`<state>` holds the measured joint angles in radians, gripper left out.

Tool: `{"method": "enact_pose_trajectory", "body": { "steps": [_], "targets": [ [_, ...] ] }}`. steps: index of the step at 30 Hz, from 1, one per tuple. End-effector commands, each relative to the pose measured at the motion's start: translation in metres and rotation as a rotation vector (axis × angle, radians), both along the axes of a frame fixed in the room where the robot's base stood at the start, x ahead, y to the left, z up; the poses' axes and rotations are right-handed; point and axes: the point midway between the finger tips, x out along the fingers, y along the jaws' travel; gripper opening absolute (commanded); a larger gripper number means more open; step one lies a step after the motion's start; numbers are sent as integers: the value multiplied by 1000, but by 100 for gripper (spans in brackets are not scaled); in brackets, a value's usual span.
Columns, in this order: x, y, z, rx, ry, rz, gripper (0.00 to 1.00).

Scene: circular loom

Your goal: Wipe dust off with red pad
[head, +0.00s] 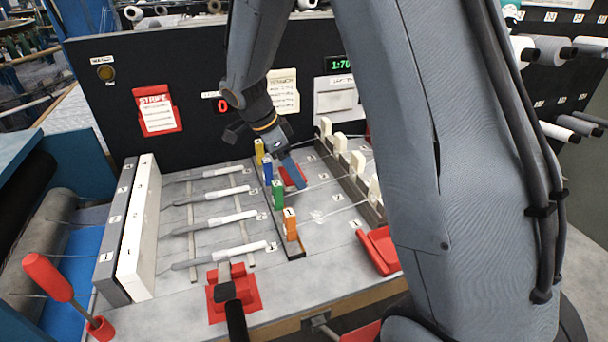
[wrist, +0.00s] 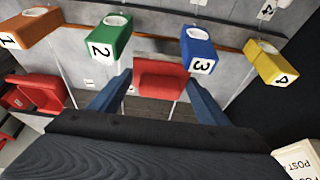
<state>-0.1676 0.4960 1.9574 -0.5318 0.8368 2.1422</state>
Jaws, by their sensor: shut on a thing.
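My gripper (head: 288,170) reaches down over the grey table, just right of the row of coloured numbered blocks. It is shut on the red pad (wrist: 160,79), which sits between the two blue fingers in the wrist view. In the head view the pad (head: 297,174) shows only partly behind a finger. I cannot tell whether it touches the table. A small pale patch (head: 318,215), perhaps dust, lies on the table nearer the front, right of the green block.
Orange (head: 291,224), green (head: 278,195), blue (head: 267,170) and yellow (head: 259,152) blocks stand in a dark rail beside my gripper. Cream pegs (head: 341,143) line another rail to the right. A red tray (head: 378,250) sits at front right. A black panel (head: 190,120) rises behind.

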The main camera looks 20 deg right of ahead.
Motion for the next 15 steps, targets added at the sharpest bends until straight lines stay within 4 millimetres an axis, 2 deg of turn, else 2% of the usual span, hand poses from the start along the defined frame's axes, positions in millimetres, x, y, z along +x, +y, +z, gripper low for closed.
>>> {"method": "enact_pose_trajectory", "body": {
  "steps": [9,15],
  "targets": [
    [0,-1,31,1,-1,-3,45],
    [0,-2,40,0,0,-3,45]
  ]
}}
